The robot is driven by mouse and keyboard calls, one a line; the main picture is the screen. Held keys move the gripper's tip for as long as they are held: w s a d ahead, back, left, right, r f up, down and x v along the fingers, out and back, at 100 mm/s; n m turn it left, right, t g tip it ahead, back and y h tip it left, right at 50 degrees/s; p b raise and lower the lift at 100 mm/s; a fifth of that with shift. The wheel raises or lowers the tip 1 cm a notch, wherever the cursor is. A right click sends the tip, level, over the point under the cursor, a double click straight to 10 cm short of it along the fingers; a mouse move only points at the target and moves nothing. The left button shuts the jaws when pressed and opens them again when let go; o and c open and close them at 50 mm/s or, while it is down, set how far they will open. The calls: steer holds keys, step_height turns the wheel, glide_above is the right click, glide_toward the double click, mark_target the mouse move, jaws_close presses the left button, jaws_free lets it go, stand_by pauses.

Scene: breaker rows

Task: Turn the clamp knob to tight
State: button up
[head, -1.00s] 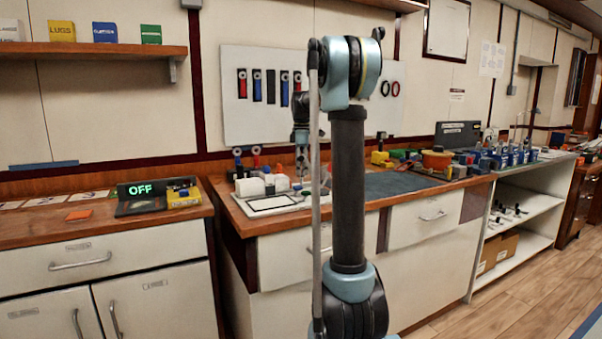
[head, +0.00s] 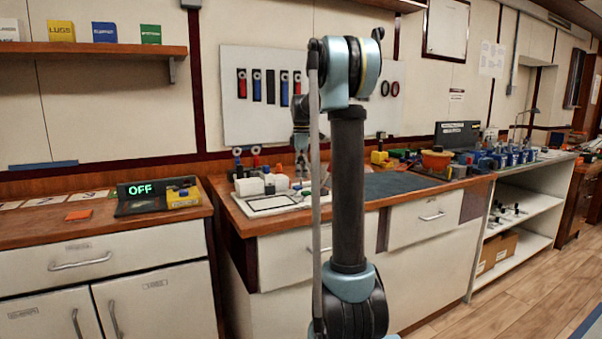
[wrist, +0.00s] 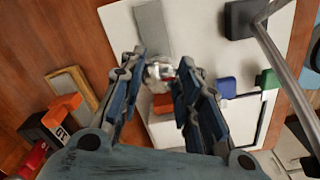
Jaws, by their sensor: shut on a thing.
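A shiny metal knob (wrist: 159,73), which I take to be the clamp knob, shows between my fingertips in the wrist view. My gripper (wrist: 162,66) is closed on it from both sides, and the fingers cover part of it. The knob is over a white board (wrist: 207,42) that carries a grey strip (wrist: 153,28). In the head view my gripper (head: 302,168) is low over the left part of the middle bench. My arm partly hides that area, and the knob cannot be made out there. Any tight marking is not readable.
White and grey blocks (head: 250,187) stand close to my gripper on the bench. In the wrist view, blue (wrist: 226,87) and green (wrist: 266,79) blocks and a dark clamp-like post (wrist: 239,20) are near. A grey mat (head: 395,184) to the right is clear.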

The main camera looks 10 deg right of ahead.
steer(key=shift+w, duration=0.1)
steer(key=m, duration=0.6)
steer(key=shift+m, duration=0.3)
steer(key=m, duration=1.2)
steer(key=shift+m, duration=0.3)
steer(key=m, duration=0.6)
steer(key=shift+a+m, duration=0.1)
steer(key=shift+m, duration=0.2)
steer(key=o, duration=1.1)
steer(key=shift+c, duration=0.2)
